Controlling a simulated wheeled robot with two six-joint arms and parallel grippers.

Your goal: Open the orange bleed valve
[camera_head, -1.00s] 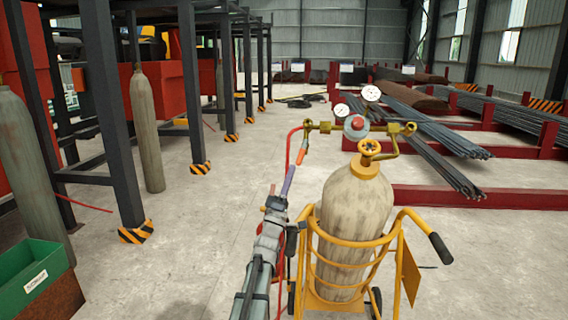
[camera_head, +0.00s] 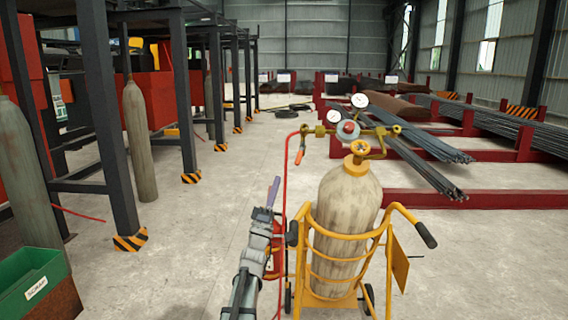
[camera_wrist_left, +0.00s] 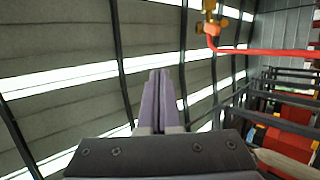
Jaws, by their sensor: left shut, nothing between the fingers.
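The orange bleed valve (camera_head: 300,156) is a small lever hanging below the left end of the brass manifold (camera_head: 330,130), above the gas cylinder (camera_head: 345,215). Its lower end hangs beside the red hose. My left gripper (camera_head: 273,191) is shut and empty, its purple fingers pointing up. It is lower and to the left of the lever, apart from it in the picture. In the left wrist view the shut fingers (camera_wrist_left: 158,98) are at the centre, and the orange valve (camera_wrist_left: 212,28) is near the top, right of the fingertips. My right gripper is not in view.
The cylinder stands in a yellow trolley (camera_head: 335,262) with black-gripped handles. A red hose (camera_head: 284,185) hangs down close to my left gripper. Two gauges (camera_head: 359,100) and a red knob sit on the manifold.

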